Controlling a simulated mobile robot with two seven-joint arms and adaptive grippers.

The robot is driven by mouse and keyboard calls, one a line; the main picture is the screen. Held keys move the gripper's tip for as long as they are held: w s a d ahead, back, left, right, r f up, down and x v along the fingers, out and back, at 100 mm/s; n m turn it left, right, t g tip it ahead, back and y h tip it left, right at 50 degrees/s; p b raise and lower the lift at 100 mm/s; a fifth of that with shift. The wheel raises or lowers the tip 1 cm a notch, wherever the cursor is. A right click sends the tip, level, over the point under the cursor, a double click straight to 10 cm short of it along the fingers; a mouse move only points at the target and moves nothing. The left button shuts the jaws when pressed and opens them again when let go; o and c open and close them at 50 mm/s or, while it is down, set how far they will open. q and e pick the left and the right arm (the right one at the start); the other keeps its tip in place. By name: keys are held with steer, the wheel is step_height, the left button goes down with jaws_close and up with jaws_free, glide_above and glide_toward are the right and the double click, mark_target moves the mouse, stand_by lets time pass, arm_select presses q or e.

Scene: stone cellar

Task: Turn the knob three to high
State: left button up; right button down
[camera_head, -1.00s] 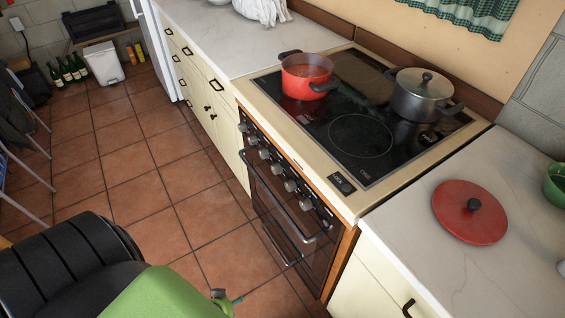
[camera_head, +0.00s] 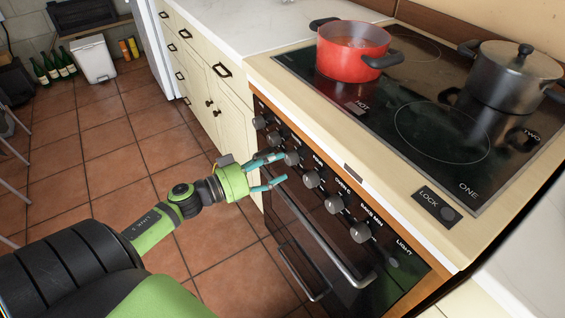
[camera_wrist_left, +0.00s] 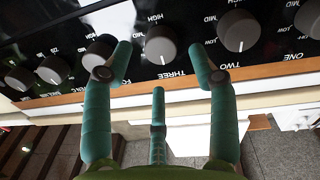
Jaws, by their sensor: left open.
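Knob three (camera_head: 291,158) is a dark round knob on the oven's black front panel. It sits in the middle of the left wrist view (camera_wrist_left: 160,44), above its upside-down "THREE" label, with "HIGH" printed on the opposite side. Its white mark points towards the "THREE" label. My left gripper (camera_head: 281,167) is open and empty, just in front of this knob. In the left wrist view, two teal fingers stand to either side of the knob and a third is below it. I cannot tell whether any finger touches it. My right gripper is not in view.
Knob two (camera_wrist_left: 238,30) and knob four (camera_wrist_left: 100,56) flank knob three closely. A red pot (camera_head: 352,55) and a grey lidded pot (camera_head: 510,78) stand on the glass hob. The oven handle (camera_head: 322,245) runs below the knobs.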

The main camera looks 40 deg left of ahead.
mark_target(287, 158)
arm_select(q)
steer(key=shift+x, duration=1.5)
steer(key=shift+a, duration=0.1)
steer(key=c, duration=1.1)
steer(key=shift+c, duration=0.3)
steer(key=shift+r, duration=0.1)
